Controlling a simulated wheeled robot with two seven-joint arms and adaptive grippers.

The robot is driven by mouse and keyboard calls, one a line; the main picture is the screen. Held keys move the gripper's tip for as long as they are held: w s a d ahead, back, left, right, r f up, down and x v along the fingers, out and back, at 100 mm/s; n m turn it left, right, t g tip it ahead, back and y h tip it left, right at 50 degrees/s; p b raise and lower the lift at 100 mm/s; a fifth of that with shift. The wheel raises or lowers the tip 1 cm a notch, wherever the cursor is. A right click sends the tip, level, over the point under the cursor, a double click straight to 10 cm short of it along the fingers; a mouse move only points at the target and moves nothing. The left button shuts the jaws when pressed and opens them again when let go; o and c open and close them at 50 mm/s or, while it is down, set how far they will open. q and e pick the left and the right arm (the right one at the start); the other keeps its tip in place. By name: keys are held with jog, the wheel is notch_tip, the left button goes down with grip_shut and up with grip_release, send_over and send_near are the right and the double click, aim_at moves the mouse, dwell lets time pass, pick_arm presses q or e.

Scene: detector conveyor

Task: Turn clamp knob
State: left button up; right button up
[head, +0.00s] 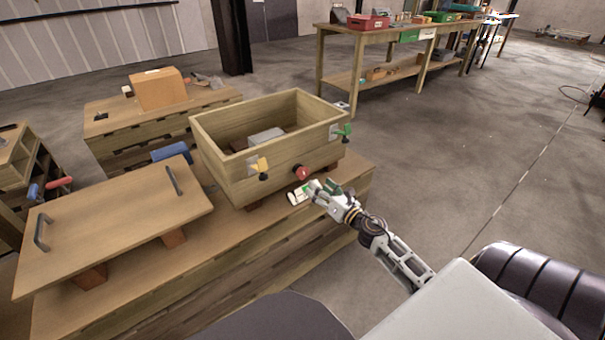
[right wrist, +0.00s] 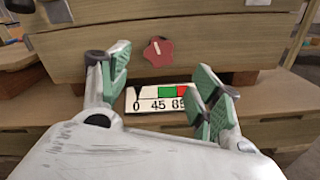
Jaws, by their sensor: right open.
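The red clamp knob (head: 301,173) is on the front wall of a wooden box (head: 228,178). In the right wrist view the knob (right wrist: 158,50) has several lobes and a small white mark near its top. Below it a white scale plate (right wrist: 147,104) reads 0, 45 and a partly hidden number, with green and red bands. The plate (head: 296,198) also shows in the head view. My right gripper (head: 318,187) is open in front of the box, below the knob and apart from it. My left gripper is out of view.
The box stands on a wooden bench (head: 300,235). A wooden lid with two handles (head: 110,222) lies at left. Floor (head: 480,165) at right is clear.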

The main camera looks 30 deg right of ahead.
aim_at(305, 174)
jog(key=shift+w+a, duration=0.15)
jog(key=shift+w, duration=1.65)
jog(key=shift+w+a, duration=0.1)
jog(key=shift+w, duration=1.7)
jog(key=shift+w+a, duration=0.15)
jog(key=shift+w, duration=1.5)
jog(key=c, duration=1)
jog(key=shift+c, duration=0.2)
jog(key=shift+m, duration=0.3)
